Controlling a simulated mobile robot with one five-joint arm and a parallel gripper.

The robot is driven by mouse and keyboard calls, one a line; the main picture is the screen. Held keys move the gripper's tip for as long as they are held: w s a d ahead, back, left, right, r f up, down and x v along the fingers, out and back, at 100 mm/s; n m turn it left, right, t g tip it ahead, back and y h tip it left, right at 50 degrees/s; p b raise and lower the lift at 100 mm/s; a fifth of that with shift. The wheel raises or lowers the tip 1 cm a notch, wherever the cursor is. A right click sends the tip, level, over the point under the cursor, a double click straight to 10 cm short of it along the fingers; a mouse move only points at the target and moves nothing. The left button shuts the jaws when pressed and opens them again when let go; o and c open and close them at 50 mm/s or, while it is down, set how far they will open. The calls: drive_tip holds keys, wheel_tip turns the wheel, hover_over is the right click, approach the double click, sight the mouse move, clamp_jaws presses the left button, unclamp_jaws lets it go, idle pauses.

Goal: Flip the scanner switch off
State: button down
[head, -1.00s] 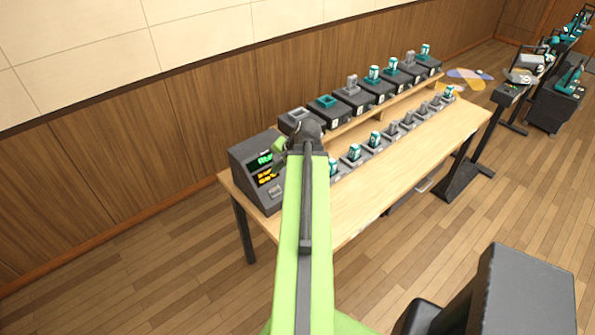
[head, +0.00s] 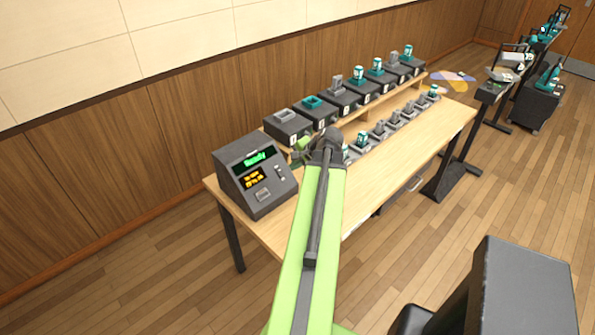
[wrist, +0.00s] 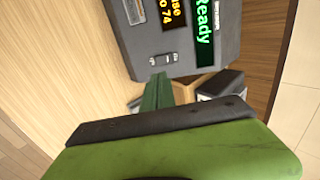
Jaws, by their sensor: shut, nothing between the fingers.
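The scanner console (head: 240,187) is a dark grey sloped box at the near left end of the wooden table. Its green display (head: 255,160) reads "Ready" and an orange display (head: 254,178) sits below. The console also fills the top of the wrist view (wrist: 190,62). A small rocker switch (wrist: 162,59) lies on its face there, and small switches (head: 281,173) show at the face's right side. My gripper (wrist: 158,77) is shut and empty, its green fingertips just below the switch in the wrist view. I cannot tell whether they touch it.
Several dark boxes (head: 287,128) with grey and teal fittings stand on a raised shelf behind. A row of small grey holders (head: 380,130) runs along the wooden table (head: 425,136). Open floor lies in front. More stands and a dark cart (head: 535,104) are at far right.

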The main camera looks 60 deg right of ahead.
sight(282, 174)
drive_tip(key=b+x, duration=0.4)
drive_tip(key=x, duration=0.3)
drive_tip(key=shift+f, duration=0.25)
drive_tip(key=shift+w+d+f+b, duration=0.15)
drive_tip(key=shift+w+f+b, duration=0.25)
drive_tip(key=shift+b, duration=0.2)
drive_tip(key=shift+r, duration=0.1)
drive_tip(key=shift+w, duration=0.1)
